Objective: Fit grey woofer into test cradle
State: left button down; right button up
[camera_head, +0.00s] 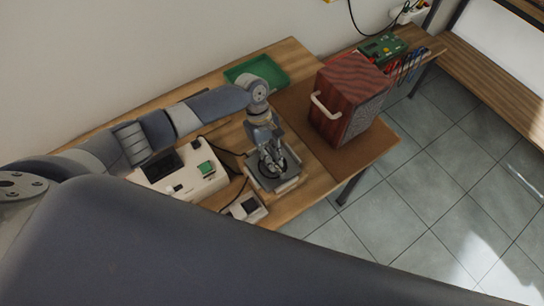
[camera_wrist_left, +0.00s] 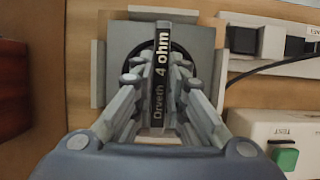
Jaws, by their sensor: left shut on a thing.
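The grey woofer (camera_head: 259,175) has a square grey plate with a dark round middle. My left gripper (camera_head: 271,160) comes down on it from above, shut on its middle part. The fingers hide much of the woofer. I cannot tell whether it is fully seated. My right gripper is not in view.
A white tester (camera_head: 205,185) with a green button stands left of the cradle, and a small box (camera_head: 244,208) with cables in front. A wooden speaker cabinet (camera_head: 347,92) stands to the right on a brown mat (camera_head: 310,135). A green tray (camera_head: 258,69) lies behind.

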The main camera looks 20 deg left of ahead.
pick_arm(q)
jog(key=c, duration=1.5)
grip_release()
jog(key=shift+r, duration=0.1)
jog(key=shift+c, duration=0.2)
jog(key=shift+s, duration=0.1)
jog(key=v, duration=1.2)
notch_tip(320, 180, up, 8)
jog(key=p, duration=0.6)
